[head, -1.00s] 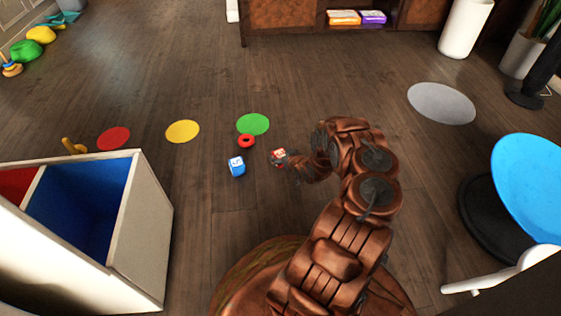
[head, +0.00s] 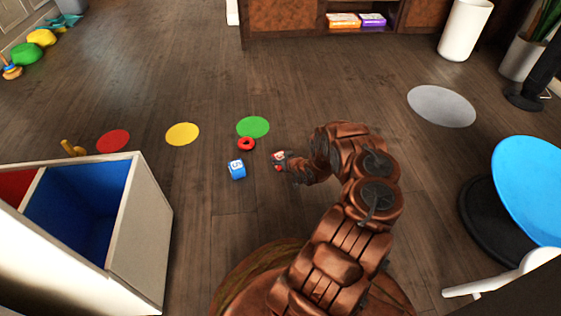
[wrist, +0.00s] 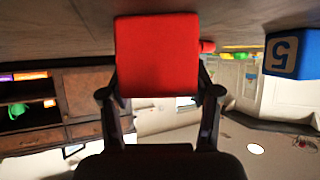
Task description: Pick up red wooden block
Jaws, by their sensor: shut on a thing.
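The red wooden block (wrist: 157,56) fills the upper middle of the wrist view, between the two dark fingers of my gripper (wrist: 160,92). The fingers are shut on it. In the head view the block (head: 279,155) is small and partly covered by my gripper (head: 286,160), to the right of the blue block. The floor is close to it; I cannot tell whether the block touches the floor or is slightly raised.
Green (head: 253,126), yellow (head: 182,133) and red (head: 113,139) floor discs lie beyond. A white bin (head: 140,225) with blue and red compartments stands at left.

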